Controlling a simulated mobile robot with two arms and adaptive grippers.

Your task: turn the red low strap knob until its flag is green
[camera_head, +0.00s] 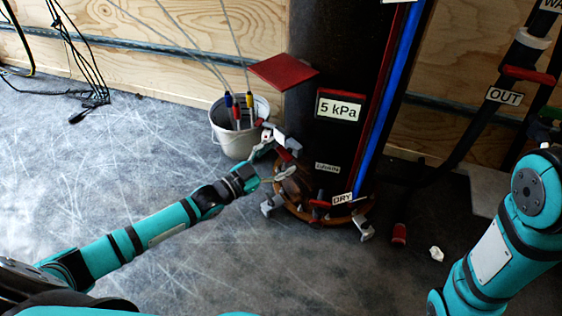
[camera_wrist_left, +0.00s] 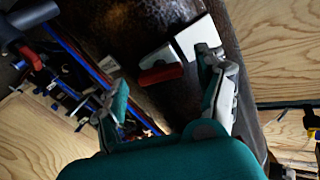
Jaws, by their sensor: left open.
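A dark cylinder (camera_head: 318,60) with a "5 kPa" label stands upright on a brown round base. Low on its left side is a small red knob (camera_head: 285,155) with a grey block beside it. In the left wrist view the red knob (camera_wrist_left: 160,74) lies between my fingertips, with a pale block (camera_wrist_left: 193,38) just beyond it. My left gripper (camera_head: 276,161) is open around the knob's place; I cannot tell whether a finger touches it. A red square plate (camera_head: 283,71) sticks out higher up on the left; I cannot tell whether it is the knob's flag. My right gripper is out of view.
A white bucket (camera_head: 236,142) with coloured-handled probes stands behind my left gripper. Red and blue strips run down the cylinder's right side to a "DRY" label (camera_head: 342,199). A red item (camera_head: 399,233) and a white scrap (camera_head: 436,254) lie on the floor.

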